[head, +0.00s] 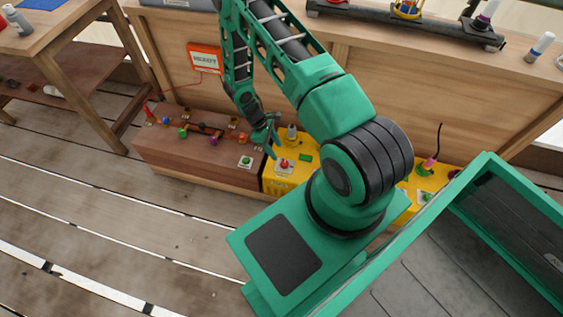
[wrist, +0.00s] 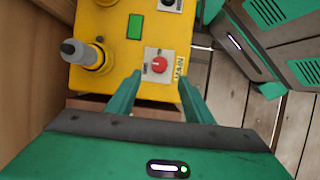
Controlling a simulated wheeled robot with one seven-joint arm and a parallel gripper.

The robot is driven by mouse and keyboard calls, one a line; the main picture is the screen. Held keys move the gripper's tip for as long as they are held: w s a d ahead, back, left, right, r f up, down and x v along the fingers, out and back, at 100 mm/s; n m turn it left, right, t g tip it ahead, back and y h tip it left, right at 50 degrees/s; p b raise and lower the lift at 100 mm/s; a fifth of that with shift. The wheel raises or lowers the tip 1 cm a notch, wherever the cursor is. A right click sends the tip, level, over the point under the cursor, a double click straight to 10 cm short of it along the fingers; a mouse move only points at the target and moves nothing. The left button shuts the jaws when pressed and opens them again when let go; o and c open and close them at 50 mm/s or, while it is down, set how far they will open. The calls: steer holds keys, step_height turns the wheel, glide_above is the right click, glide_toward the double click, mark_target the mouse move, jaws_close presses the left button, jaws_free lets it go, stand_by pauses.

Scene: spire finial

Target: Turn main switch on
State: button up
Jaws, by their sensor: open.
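The main switch (wrist: 160,65) is a red knob on a white square plate labelled MAIN, set on a yellow box (wrist: 100,28). In the head view the red switch (head: 284,164) shows on the yellow box beside the brown panel. My gripper (wrist: 158,92) is open, its two green fingers apart on the near side of the switch plate. The fingertips appear close to the plate, and nothing is between them. In the head view my gripper (head: 273,140) hangs just above and left of the red switch. I cannot tell whether it touches the box.
A grey-topped post (wrist: 85,55) stands on the yellow box left of the switch. A green rectangle (wrist: 135,27) and a black knob (wrist: 172,4) are also on it. A brown panel (head: 200,150) with several coloured parts adjoins it. A wooden wall (head: 350,85) rises behind.

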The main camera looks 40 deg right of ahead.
mark_target(284, 162)
steer(key=x, duration=0.9)
steer(key=shift+d+f, duration=0.15)
steer(key=shift+f, duration=0.1)
steer(key=shift+c, duration=0.2)
